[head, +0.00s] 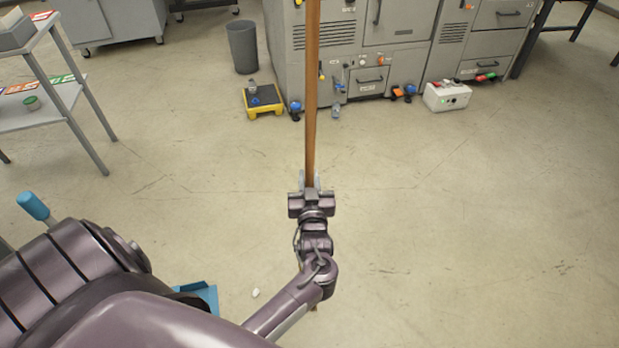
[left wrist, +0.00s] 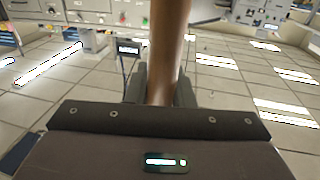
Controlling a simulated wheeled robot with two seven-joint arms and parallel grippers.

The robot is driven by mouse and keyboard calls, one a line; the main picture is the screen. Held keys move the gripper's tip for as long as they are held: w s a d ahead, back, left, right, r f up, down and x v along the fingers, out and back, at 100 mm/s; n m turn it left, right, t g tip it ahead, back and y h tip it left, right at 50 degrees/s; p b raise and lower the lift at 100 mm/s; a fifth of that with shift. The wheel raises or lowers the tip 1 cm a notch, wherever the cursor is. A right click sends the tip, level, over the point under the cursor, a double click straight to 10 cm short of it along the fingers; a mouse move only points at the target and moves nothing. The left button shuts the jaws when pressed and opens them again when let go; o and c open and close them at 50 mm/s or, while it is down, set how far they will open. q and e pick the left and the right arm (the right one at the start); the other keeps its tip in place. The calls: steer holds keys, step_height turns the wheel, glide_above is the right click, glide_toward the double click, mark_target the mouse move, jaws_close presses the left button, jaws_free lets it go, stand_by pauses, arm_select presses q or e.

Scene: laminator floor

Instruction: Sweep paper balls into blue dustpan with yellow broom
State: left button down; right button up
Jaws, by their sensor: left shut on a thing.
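My left gripper (head: 310,182) is shut on a brown wooden broom handle (head: 312,90), which stands nearly upright in the middle of the head view. The left wrist view also shows the handle (left wrist: 168,45) between the fingers (left wrist: 160,90). The yellow broom head is not visible; my arm covers the area below the grip. Part of the blue dustpan (head: 209,296) shows at the lower left, mostly hidden behind my arm. A blue cylindrical grip (head: 33,206) sticks out farther left; I cannot tell whether it belongs to the dustpan. One small white paper ball (head: 255,293) lies on the floor right of the dustpan.
Grey machine cabinets (head: 400,45) stand at the back. A grey shelf table (head: 50,110) is at the left. The floor at right is clear.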

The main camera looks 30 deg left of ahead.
arm_select(q)
steer(key=shift+s+a+f, duration=0.2)
steer(key=shift+s+f, duration=0.05)
steer(key=shift+f, duration=0.3)
steer(key=shift+s+a+f+b, duration=0.25)
steer(key=shift+f+b, duration=0.1)
steer(key=shift+f, duration=0.1)
steer(key=shift+s+a+f+b, duration=0.1)
steer(key=shift+s+f+b, duration=0.1)
steer(key=shift+f+b, duration=0.2)
arm_select(e)
steer(key=shift+w+a+r, duration=0.1)
steer(key=shift+w+r, duration=0.15)
steer(key=shift+w, duration=0.6)
steer(key=shift+w+a+r, duration=0.1)
steer(key=shift+w+r, duration=0.15)
steer(key=shift+w, duration=0.6)
steer(key=shift+s+a, duration=0.1)
steer(key=shift+a, duration=0.1)
